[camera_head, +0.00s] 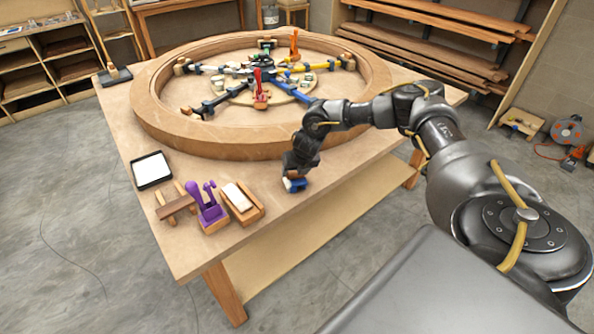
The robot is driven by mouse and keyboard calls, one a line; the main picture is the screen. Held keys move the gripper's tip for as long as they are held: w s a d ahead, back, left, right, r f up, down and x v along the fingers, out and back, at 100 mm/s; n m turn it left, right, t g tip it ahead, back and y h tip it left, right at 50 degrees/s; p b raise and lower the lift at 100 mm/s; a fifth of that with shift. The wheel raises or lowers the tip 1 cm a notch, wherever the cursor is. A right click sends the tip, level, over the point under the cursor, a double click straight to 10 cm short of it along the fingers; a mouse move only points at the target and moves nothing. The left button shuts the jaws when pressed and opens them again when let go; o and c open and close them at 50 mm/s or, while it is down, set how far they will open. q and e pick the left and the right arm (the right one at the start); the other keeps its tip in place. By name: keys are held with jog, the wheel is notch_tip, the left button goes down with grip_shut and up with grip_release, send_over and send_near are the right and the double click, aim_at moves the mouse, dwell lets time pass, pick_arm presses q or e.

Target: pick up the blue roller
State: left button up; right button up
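A small blue object (294,185), apparently the blue roller, with a pale part at its left side, is at the front of the wooden table, right of the tools there. My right gripper (295,174) points down right over it, and its dark body hides the top of the roller. I cannot tell whether the fingers are open or shut on it, or whether it rests on the table. My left gripper is not in view.
A large wooden ring (220,144) with coloured clamps and spokes inside fills the table (152,224) behind. A white-topped tray (151,169), a purple clamp (207,205) and a wooden box (242,203) stand left of the gripper. The table's front edge is close.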

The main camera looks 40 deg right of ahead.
jog(key=c, duration=0.6)
jog(key=shift+c, duration=0.2)
jog(key=shift+r, duration=0.15)
jog(key=shift+r, duration=0.6)
jog(key=s+a+r+b, duration=0.1)
jog(key=s+a+r, duration=0.7)
jog(key=a+r, duration=0.3)
jog(key=shift+s+r, duration=0.3)
jog(key=shift+s, duration=0.05)
